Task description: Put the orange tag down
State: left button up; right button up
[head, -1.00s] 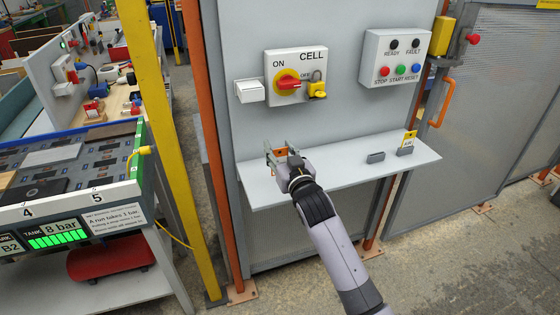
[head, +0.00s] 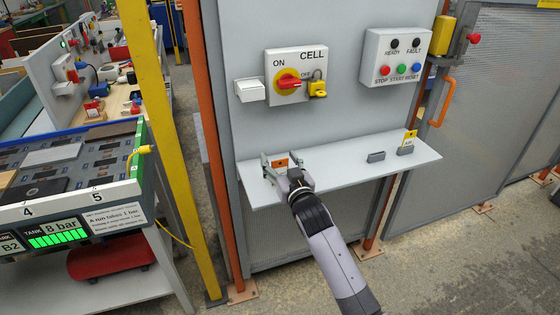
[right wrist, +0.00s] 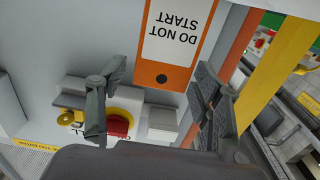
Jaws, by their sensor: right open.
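The orange tag (head: 281,163) shows as a small orange patch at the left part of the grey shelf (head: 335,170). In the right wrist view the tag (right wrist: 173,42) has a white label reading "DO NOT START", upside down, and a dark hole at its lower end. My right gripper (head: 279,161) is over the left part of the shelf with its fingers spread on either side of the tag. In the right wrist view the open fingers (right wrist: 160,82) stand apart, with a gap to the tag. Whether the tag touches the shelf is hard to tell. My left gripper is out of view.
Above the shelf is the CELL switch box (head: 297,75) with a red handle and yellow padlock (head: 318,89). A white box (head: 250,90) is beside it. Grey holders (head: 376,156) stand on the shelf's right part, one with a yellow tag (head: 410,137). The shelf's middle is clear.

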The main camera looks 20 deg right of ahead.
jog(key=shift+r, duration=0.15)
jog(key=shift+s, duration=0.4)
jog(key=s+b, duration=0.1)
jog(key=s, duration=1)
jog(key=shift+s+d, duration=0.15)
jog(key=shift+d, duration=0.05)
notch_tip(320, 180, down, 18)
jog(key=g, duration=0.4)
jog(key=s+f+g, duration=0.2)
jog(key=s+f, duration=0.2)
jog(key=f, duration=0.4)
jog(key=s+f+n+g, duration=0.1)
jog(key=s+f, duration=0.3)
jog(key=f, duration=0.3)
jog(key=s+f+g, duration=0.2)
jog(key=s+f, duration=0.2)
jog(key=f, duration=0.4)
jog(key=s+d+f+g, duration=0.1)
jog(key=s+f+g, duration=0.1)
jog(key=s+f, duration=0.5)
jog(key=s+d+f+g, duration=0.1)
jog(key=s+f+g, duration=0.2)
jog(key=s, duration=1.4)
jog(key=s+f+n+g, duration=0.1)
jog(key=s+f+g, duration=0.2)
jog(key=s+f, duration=0.7)
jog(key=s, duration=0.3)
jog(key=shift+d+f+h, duration=0.3)
jog(key=shift+d+f, duration=0.05)
jog(key=shift+d, duration=0.05)
